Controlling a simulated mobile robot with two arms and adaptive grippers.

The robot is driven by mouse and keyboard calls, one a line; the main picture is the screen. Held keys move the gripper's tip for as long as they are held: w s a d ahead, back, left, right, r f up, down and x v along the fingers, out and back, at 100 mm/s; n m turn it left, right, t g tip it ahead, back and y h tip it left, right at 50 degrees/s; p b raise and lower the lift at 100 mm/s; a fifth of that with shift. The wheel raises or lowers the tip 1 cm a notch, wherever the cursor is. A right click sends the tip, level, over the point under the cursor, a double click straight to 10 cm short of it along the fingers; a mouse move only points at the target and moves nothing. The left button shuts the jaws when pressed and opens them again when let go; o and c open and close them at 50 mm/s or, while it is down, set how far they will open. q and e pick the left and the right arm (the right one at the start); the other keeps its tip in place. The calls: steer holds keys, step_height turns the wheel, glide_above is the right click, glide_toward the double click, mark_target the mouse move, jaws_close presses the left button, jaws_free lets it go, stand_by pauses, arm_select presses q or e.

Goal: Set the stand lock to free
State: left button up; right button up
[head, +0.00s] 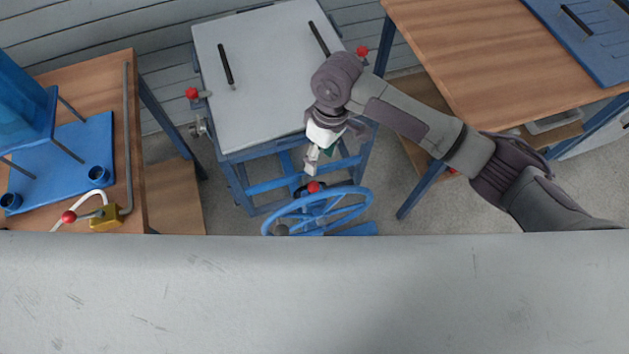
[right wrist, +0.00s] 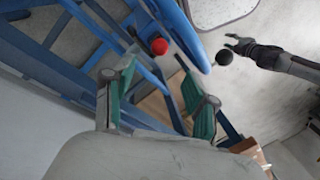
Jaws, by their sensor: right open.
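A red ball knob (head: 313,187) shows at the rim of the blue handwheel (head: 352,210), below the grey-topped blue stand (head: 270,75). No marking tells me which part is the stand lock or its setting. My right gripper (head: 311,168) is open and empty, just above this knob in the head view. In the right wrist view, the red knob (right wrist: 160,46) lies beyond the green-padded fingers of my right gripper (right wrist: 165,100), apart from them. A dark gripper, apparently my left (right wrist: 230,42), shows small in that view; its jaw state is unclear. It is not in the head view.
The stand also has red knobs at its left (head: 192,93) and right (head: 362,51). The handwheel's black knob (head: 282,230) is at its lower left. Wooden tables stand left (head: 100,75) and right (head: 480,60). A grey surface (head: 300,295) fills the front.

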mark_target(315, 184)
steer(key=f, duration=0.3)
steer(key=s+a+f, duration=0.1)
steer(key=f, duration=0.6)
steer(key=shift+s+a+f, duration=0.15)
steer(key=shift+s+f, duration=0.2)
jaws_close()
